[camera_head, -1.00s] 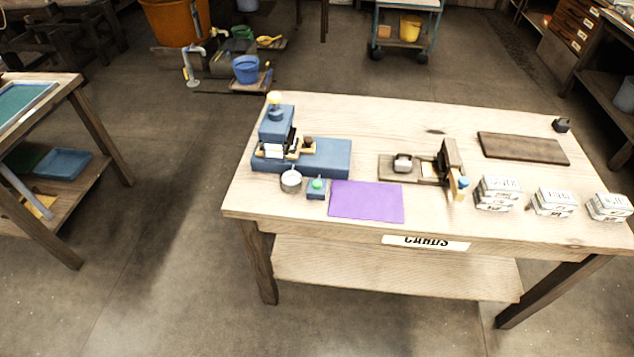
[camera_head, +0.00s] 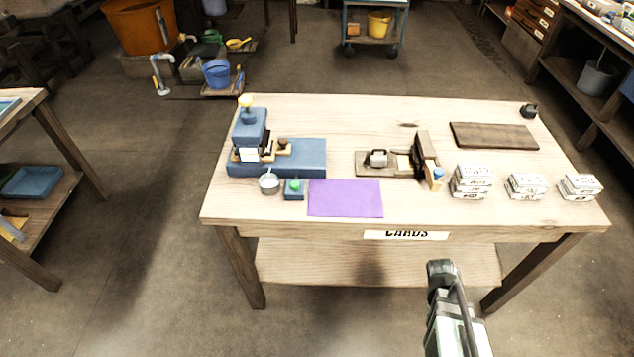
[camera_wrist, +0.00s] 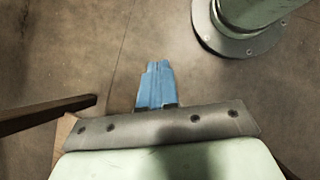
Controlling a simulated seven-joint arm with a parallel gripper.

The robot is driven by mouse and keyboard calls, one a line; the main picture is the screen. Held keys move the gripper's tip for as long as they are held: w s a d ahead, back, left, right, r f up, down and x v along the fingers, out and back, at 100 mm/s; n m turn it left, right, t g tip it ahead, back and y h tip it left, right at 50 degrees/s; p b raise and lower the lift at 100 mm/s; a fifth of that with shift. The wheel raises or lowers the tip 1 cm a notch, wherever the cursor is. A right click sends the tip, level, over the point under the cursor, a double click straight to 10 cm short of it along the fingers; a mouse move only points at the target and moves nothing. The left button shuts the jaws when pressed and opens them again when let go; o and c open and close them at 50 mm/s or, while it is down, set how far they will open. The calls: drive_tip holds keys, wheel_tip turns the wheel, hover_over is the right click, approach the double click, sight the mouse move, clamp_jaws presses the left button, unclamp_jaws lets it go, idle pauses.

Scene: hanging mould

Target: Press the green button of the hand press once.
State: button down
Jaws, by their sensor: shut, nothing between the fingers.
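The hand press (camera_head: 302,157) is blue, with a tall block and a yellow knob at its left end. It stands at the left of the table. The green button (camera_head: 294,186) sits on a small dark blue box in front of the press, between a small metal pot and a purple mat. My gripper shows in the wrist view as two blue fingers (camera_wrist: 156,72) closed together, empty, over bare floor. In the head view my arm shows at the bottom right, in front of the table and well away from the button; the fingertips cannot be made out there.
The metal pot (camera_head: 269,183) and purple mat (camera_head: 345,198) flank the button closely. A wooden hinged device (camera_head: 424,152) stands mid-table, with several stacks of cards (camera_head: 472,181) to its right. A dark board (camera_head: 494,136) lies behind. The table's front edge (camera_head: 330,226) faces me.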

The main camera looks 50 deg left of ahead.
drive_tip(key=w+a+r+n+t+h, duration=0.1)
drive_tip(key=w+a+r+n+t, duration=0.2)
drive_tip(key=a+r, duration=0.65)
wheel_tip(320, 180, up, 19)
drive_tip(key=n+t+y, duration=0.3)
drive_tip(key=n+t, duration=0.3)
drive_tip(key=n, duration=0.1)
hover_over(292, 186)
drive_tip(key=w+d, duration=0.6)
drive_tip(key=d, duration=0.7)
drive_tip(key=shift+w, duration=0.15)
drive_tip(key=s+a+r+t+y, duration=0.1)
drive_tip(key=s+a+r, duration=0.2)
drive_tip(key=a, duration=0.3)
drive_tip(key=s+a+r+n+t+y, duration=0.1)
drive_tip(key=s+a+r+y, duration=0.1)
drive_tip(key=a+r, duration=0.3)
drive_tip(key=shift+s+a, duration=0.65)
drive_tip(key=shift+a, duration=0.5)
drive_tip(key=shift+f, duration=4.3)
